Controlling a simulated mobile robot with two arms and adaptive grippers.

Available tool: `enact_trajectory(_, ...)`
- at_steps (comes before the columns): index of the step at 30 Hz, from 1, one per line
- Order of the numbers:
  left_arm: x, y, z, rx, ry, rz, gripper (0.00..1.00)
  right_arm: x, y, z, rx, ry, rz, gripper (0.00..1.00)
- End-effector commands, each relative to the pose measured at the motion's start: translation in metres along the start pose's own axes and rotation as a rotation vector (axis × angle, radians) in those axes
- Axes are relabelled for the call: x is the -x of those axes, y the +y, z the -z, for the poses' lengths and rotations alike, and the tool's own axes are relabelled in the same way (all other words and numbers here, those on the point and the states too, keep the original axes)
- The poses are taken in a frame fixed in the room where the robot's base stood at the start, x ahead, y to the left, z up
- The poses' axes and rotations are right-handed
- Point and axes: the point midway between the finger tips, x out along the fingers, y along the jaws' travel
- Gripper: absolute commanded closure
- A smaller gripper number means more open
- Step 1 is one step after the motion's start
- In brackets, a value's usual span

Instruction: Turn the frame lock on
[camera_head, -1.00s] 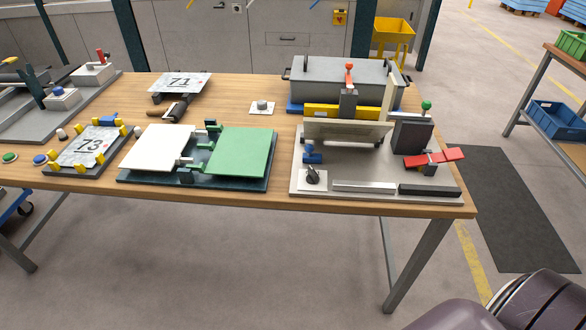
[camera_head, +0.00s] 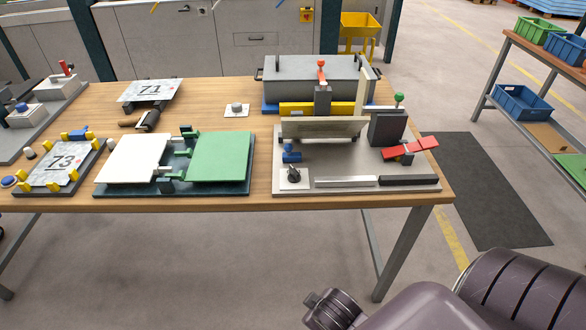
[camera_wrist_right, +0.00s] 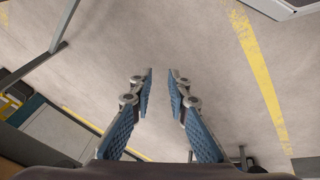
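The bender fixture has a grey base plate (camera_head: 355,162) at the right end of the wooden table. At its front left corner, a white plate (camera_head: 294,183) carries a black rotary knob (camera_head: 293,174). A blue clamp (camera_head: 291,153) stands just behind it. A red-handled lever (camera_head: 410,148) is at the right, and a red-topped post (camera_head: 321,75) and green knob (camera_head: 399,98) stand further back. I cannot tell which part is the frame lock. My right gripper (camera_wrist_right: 160,73) is open and empty above the floor, away from the fixture. My left gripper is out of view.
A green panel (camera_head: 220,156) and a white panel (camera_head: 133,158) lie in a dark frame left of the fixture. A small white button box (camera_head: 237,110) stands behind. A grey lidded box (camera_head: 312,78) is at the back. Floor is clear before the table.

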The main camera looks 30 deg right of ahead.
Motion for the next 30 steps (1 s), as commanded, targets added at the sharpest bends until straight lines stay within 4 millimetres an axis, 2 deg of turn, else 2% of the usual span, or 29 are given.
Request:
enact_trajectory(1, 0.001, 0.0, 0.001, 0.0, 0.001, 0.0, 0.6, 0.017, 0.033, 0.013, 0.067, 0.035, -0.096, 0.84)
enact_trajectory(6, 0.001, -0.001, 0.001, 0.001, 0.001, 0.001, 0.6, 0.047, 0.124, 0.049, 0.332, 0.102, -0.418, 0.84)
enact_trajectory(8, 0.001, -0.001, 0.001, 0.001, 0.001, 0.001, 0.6, 0.057, 0.152, 0.065, 0.445, 0.12, -0.539, 0.84)
enact_trajectory(12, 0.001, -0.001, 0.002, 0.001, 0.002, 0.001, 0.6, 0.087, 0.21, 0.11, 0.778, 0.14, -0.846, 0.84)
enact_trajectory(15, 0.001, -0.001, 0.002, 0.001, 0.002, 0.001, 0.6, 0.108, 0.234, 0.147, 1.077, 0.127, -1.073, 0.84)
enact_trajectory(18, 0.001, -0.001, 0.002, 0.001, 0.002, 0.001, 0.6, 0.12, 0.241, 0.18, 1.4, 0.086, -1.274, 0.84)
enact_trajectory(21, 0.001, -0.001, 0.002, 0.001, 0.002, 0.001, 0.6, 0.121, 0.237, 0.204, 1.705, 0.026, -1.427, 0.84)
enact_trajectory(25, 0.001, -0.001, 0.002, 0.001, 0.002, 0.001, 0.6, 0.112, 0.228, 0.218, 2.013, -0.054, -1.544, 0.84)
enact_trajectory(30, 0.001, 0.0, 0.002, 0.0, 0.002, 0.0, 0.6, 0.1, 0.222, 0.223, 2.233, -0.123, -1.607, 0.84)
